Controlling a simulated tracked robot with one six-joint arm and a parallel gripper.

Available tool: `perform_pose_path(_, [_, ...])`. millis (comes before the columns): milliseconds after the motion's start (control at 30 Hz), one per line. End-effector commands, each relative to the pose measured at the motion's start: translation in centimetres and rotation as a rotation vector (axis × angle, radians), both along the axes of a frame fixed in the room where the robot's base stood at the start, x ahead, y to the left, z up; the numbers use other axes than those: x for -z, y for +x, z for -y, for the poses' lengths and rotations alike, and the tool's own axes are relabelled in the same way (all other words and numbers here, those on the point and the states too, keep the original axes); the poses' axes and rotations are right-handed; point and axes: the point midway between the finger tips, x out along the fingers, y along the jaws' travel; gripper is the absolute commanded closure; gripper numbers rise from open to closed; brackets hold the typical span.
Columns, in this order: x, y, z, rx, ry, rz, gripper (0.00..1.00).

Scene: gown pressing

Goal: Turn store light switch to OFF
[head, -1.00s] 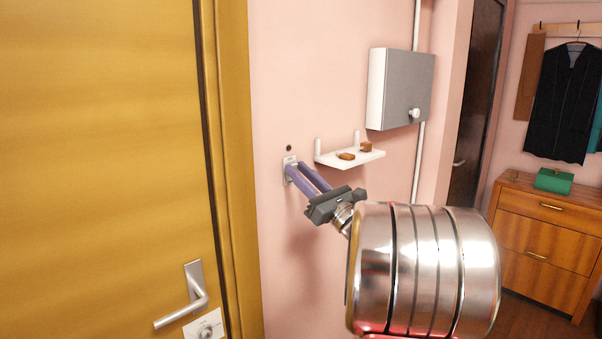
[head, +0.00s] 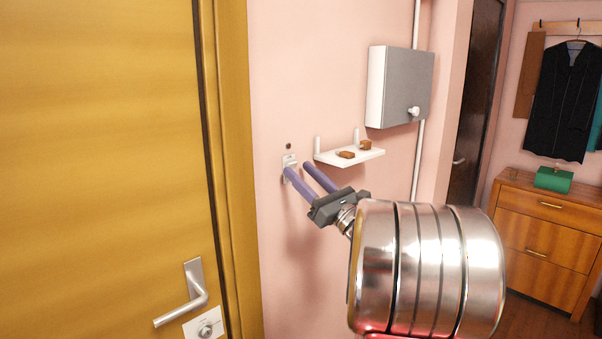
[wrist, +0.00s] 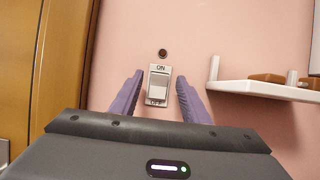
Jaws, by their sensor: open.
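The store light switch (wrist: 159,84) is a small plate on the pink wall, marked ON at the top and OFF at the bottom, with a pale rocker between. In the head view the switch (head: 289,161) is partly covered by a finger. My gripper (wrist: 160,86) is open and empty, with its two purple fingers on either side of the switch in the wrist view. In the head view my gripper (head: 296,168) reaches up to the wall at the switch. I cannot tell whether a fingertip touches the plate or which way the rocker is tilted.
A dark round spot (wrist: 162,53) is above the switch. A white shelf (head: 330,159) with small brown blocks juts out just right of it. A grey wall box (head: 405,88) hangs higher. A yellow door (head: 100,150) with a lever handle stands left.

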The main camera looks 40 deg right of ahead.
Motion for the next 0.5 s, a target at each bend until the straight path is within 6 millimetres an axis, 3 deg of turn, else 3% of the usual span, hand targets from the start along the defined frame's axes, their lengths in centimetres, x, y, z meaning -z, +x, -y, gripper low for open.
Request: perform_pose_path(500, [3.8, -7.9, 0.4, 0.005, 0.001, -0.002, 0.58])
